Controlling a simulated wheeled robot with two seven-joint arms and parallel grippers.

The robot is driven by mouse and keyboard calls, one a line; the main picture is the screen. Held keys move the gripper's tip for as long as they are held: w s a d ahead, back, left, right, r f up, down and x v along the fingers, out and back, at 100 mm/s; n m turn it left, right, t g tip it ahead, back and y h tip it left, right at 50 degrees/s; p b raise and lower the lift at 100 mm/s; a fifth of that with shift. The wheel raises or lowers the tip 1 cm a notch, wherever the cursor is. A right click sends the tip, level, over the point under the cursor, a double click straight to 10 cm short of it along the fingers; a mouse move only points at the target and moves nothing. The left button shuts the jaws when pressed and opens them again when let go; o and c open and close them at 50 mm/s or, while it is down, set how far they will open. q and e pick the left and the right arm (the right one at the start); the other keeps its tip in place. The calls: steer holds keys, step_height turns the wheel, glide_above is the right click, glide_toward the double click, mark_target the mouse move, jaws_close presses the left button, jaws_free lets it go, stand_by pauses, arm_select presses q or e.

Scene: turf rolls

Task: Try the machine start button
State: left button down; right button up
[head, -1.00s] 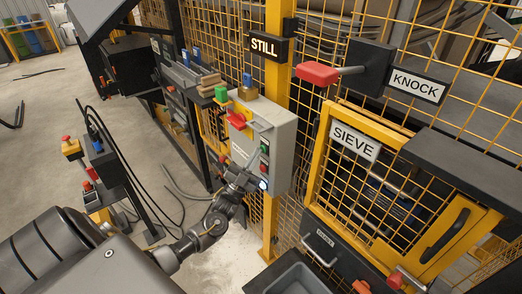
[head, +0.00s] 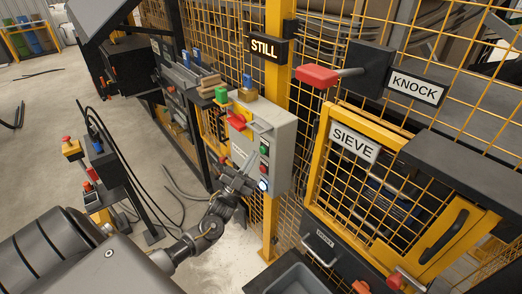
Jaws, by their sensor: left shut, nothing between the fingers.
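A grey control box (head: 279,152) is fixed to the yellow fence post. Its front carries a green button (head: 264,148), a red button (head: 264,166) below it, and a lit white-blue button (head: 262,185) at the bottom. My left gripper (head: 248,181) is shut and empty, just left of the lower buttons. I cannot tell whether it touches the box. A lit sign reading STILL (head: 266,48) hangs above the box. My right gripper is not in view.
A yellow-framed SIEVE door (head: 318,178) and a red-ended KNOCK lever (head: 318,74) are to the right. A post with buttons and cables (head: 103,163) stands left of my arm. Yellow mesh fencing lies behind the box. Open floor shows at far left.

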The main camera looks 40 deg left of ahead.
arm_select(q)
steer(key=shift+s+a+p, duration=0.25)
steer(key=shift+s, duration=0.55)
steer(key=shift+s+a+p, duration=0.2)
steer(key=shift+s, duration=0.55)
steer(key=shift+s+a+p, duration=0.25)
steer(key=shift+s, duration=0.55)
